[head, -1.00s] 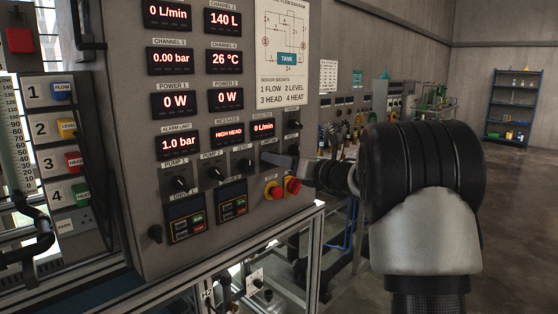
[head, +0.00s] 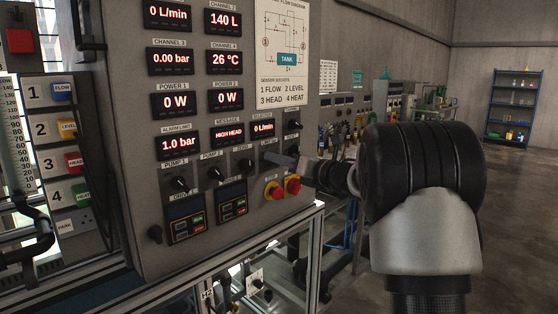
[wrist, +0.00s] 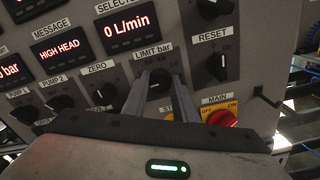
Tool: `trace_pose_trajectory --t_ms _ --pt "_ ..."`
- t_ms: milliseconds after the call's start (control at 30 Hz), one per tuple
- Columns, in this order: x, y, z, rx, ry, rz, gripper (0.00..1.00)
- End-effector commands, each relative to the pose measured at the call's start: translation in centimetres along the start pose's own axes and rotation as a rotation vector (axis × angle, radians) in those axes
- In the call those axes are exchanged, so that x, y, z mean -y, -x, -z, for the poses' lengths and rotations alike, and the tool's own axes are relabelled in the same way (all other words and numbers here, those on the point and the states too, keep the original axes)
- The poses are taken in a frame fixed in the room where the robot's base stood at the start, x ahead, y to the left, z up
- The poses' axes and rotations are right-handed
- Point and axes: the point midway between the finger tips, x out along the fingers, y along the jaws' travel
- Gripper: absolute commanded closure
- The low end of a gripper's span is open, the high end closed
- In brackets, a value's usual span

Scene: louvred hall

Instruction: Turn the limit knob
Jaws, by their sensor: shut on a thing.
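The limit knob (wrist: 159,85) is a dark knob on the grey panel, below the label "LIMIT bar" in the wrist view. My gripper (wrist: 159,82) reaches the panel there, with one finger on each side of the knob, and is shut on it. In the head view my gripper (head: 277,160) meets the panel's lower right part, and its fingers and my wrist hide the knob. The message display (head: 228,135) reads HIGH HEAD.
The zero knob (wrist: 101,91) is left of my fingers and the reset knob (wrist: 219,66) is right. The red main switch (wrist: 222,118) on a yellow plate sits close below right.

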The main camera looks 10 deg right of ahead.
Motion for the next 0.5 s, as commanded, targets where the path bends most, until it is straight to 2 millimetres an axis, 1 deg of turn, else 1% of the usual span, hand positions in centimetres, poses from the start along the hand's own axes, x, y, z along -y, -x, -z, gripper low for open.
trace_pose_trajectory --t_ms 500 --pt "-0.06 0.01 -0.12 -0.001 -0.461 0.000 0.97"
